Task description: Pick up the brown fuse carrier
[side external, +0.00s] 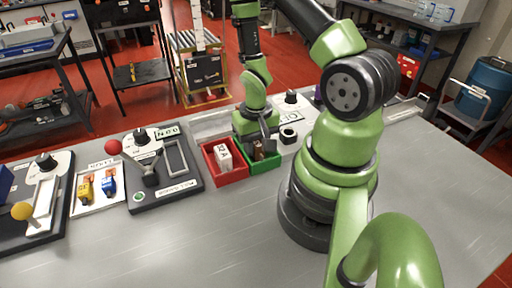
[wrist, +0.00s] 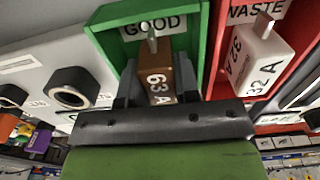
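The brown fuse carrier (wrist: 158,82), marked "63 A" with a metal tab on top, is at the green bin labelled GOOD (wrist: 101,22). In the side view the brown carrier (side external: 258,152) shows small inside the green bin (side external: 265,170), below my gripper. My gripper (wrist: 157,88) has one grey finger on each side of the brown carrier, very close to its sides. I cannot tell whether the fingers touch it. The carrier's lower part is hidden by my gripper.
A red bin labelled WASTE (wrist: 212,55) stands right beside the green one and holds a white "32 A" carrier (wrist: 262,52). A black round socket (wrist: 73,88) is on the other side. Panels with levers (side external: 165,165) line the bench; its front is clear.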

